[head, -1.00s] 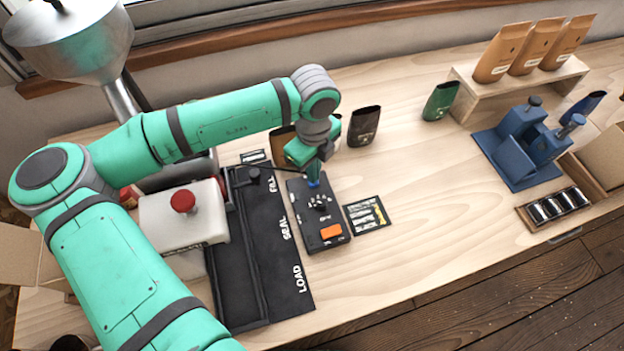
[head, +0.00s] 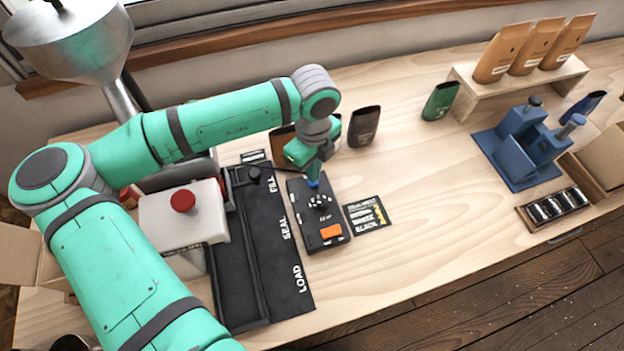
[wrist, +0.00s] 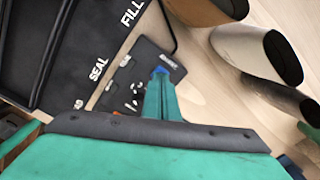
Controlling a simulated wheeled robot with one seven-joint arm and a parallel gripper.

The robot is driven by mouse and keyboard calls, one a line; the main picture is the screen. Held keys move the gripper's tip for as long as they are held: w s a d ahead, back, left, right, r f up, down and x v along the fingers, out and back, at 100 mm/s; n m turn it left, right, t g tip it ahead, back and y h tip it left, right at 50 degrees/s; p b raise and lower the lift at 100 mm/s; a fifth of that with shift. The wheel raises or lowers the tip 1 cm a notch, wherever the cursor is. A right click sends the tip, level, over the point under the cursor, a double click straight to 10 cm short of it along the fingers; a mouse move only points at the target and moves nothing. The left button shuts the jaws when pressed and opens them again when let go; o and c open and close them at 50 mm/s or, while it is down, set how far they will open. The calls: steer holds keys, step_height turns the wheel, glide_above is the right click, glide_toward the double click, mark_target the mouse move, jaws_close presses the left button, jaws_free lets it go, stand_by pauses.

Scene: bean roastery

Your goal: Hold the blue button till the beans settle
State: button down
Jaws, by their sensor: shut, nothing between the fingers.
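The dark control panel (head: 312,212) lies on the wooden table right of the black strip marked FILL, SEAL and LOAD. The blue button (head: 313,182) is at the panel's far end, partly hidden by my gripper. My gripper (head: 315,175) is shut and empty, pointing down with its fingertips at the blue button. In the wrist view the blue button (wrist: 160,71) shows just beyond the fingertips; I cannot tell how far it is pressed. No beans can be made out.
An orange button (head: 331,232) and small knobs sit on the same panel. A red button (head: 183,201) tops a white machine to the left. Open bags, including a dark brown one (head: 363,127), stand behind my gripper.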

steer(key=shift+f, duration=0.95)
steer(key=shift+r, duration=0.15)
stand_by(2.2)
steer(key=shift+r, duration=2.95)
